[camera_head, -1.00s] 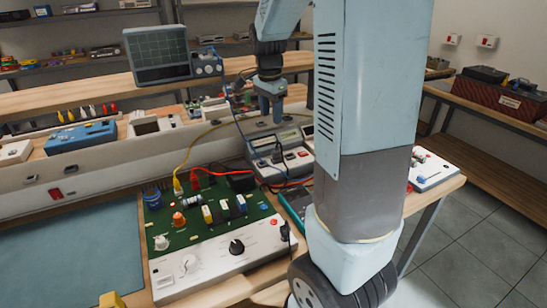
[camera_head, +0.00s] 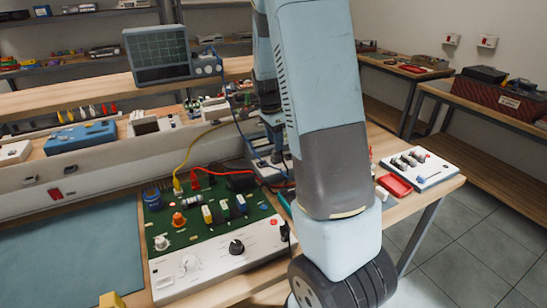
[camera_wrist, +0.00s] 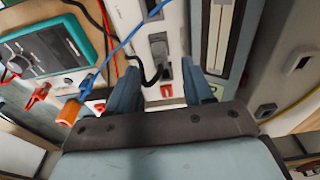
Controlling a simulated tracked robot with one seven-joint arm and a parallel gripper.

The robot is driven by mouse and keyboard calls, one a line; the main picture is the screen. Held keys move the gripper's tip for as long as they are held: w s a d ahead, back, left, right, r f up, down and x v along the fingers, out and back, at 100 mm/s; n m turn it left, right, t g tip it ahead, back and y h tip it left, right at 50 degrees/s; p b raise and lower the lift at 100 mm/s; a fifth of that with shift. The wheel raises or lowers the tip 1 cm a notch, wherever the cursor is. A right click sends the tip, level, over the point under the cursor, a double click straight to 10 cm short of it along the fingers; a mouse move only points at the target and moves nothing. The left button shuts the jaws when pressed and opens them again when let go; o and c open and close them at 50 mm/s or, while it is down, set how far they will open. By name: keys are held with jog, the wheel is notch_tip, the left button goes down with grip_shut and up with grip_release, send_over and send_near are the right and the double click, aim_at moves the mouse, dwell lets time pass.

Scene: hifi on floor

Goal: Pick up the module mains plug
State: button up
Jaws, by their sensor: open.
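What looks like the module mains plug (camera_wrist: 161,50) is a dark grey plug on a pale socket strip (camera_wrist: 145,22) in the wrist view, with a black cable beside it. My gripper (camera_wrist: 161,88) is open, with one finger on each side of the strip, and the plug appears between and beyond the fingertips. I see no contact. In the head view my gripper (camera_head: 275,140) is low over the bench equipment, partly behind my arm. The plug cannot be made out there.
A teal-framed meter (camera_wrist: 45,42), red clips and an orange connector (camera_wrist: 70,112) with a blue lead lie left of my gripper. In the head view a green circuit module (camera_head: 205,215) with yellow and red leads stands on the bench. A red tray (camera_head: 394,185) lies at right.

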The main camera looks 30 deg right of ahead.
aim_at(276, 156)
jog(key=shift+d+f, duration=0.2)
jog(key=shift+f, duration=1.15)
jog(key=shift+d+f, duration=0.2)
jog(key=shift+f, duration=1.15)
jog(key=shift+c, duration=0.3)
grip_shut()
